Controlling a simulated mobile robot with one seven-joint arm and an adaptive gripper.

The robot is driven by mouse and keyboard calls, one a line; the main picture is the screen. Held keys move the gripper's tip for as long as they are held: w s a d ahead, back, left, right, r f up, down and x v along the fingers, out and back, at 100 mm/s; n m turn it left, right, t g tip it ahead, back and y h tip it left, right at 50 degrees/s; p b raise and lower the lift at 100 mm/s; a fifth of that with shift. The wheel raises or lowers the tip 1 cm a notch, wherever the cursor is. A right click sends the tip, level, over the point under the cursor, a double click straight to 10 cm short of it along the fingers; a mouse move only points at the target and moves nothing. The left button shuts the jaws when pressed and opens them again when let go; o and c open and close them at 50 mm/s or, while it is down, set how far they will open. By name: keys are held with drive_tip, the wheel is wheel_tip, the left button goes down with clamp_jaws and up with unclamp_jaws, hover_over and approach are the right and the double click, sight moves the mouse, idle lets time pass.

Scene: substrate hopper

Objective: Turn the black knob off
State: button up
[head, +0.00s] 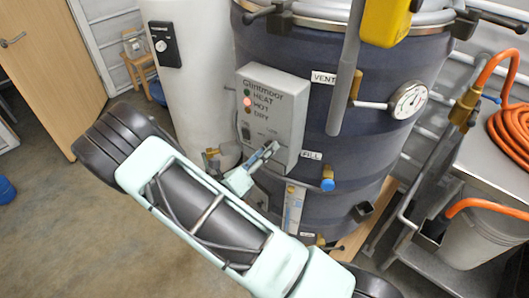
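A white tank (190,60) with a black panel (163,45) stands at the left. A blue-tipped valve lever (327,184), a grey vertical pipe (346,80) and a gauge (410,99) are right of the box. An orange hose (512,125) lies on a metal stand.

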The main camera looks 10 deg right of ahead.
drive_tip(key=v, duration=1.2)
idle(0.3)
